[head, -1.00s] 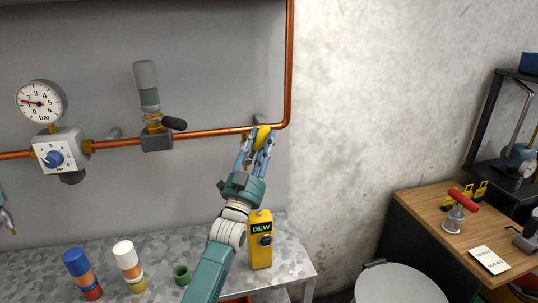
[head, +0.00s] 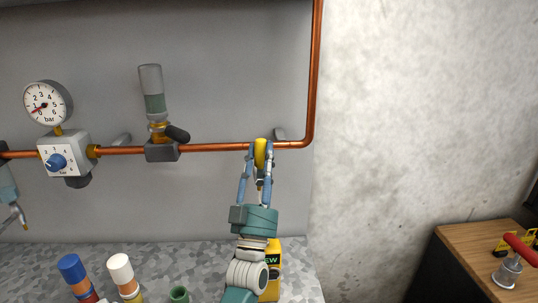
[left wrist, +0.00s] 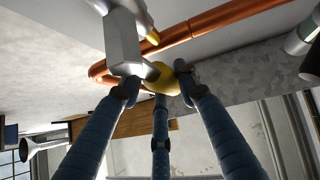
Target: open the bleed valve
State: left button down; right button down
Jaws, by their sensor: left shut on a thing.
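The bleed valve's yellow lever (head: 260,152) is on the copper pipe near its right bend, upright in the head view. My left gripper (head: 258,166) is shut on this lever from below.
The copper pipe (head: 215,147) carries a lubricator (head: 153,95) and a regulator (head: 65,158). Below, a metal bench (head: 205,262) holds a yellow DEW device (head: 272,260), two bottles and a green cup (head: 179,294). A wooden table (head: 470,243) stands at the right.

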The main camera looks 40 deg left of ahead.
pick_arm(q)
jog(key=shift+w+f, duration=0.15)
jog(key=c, duration=1.2)
grip_release()
jog(key=v, duration=1.2)
jog(key=shift+w, duration=0.1)
jog(key=shift+d+f, duration=0.1)
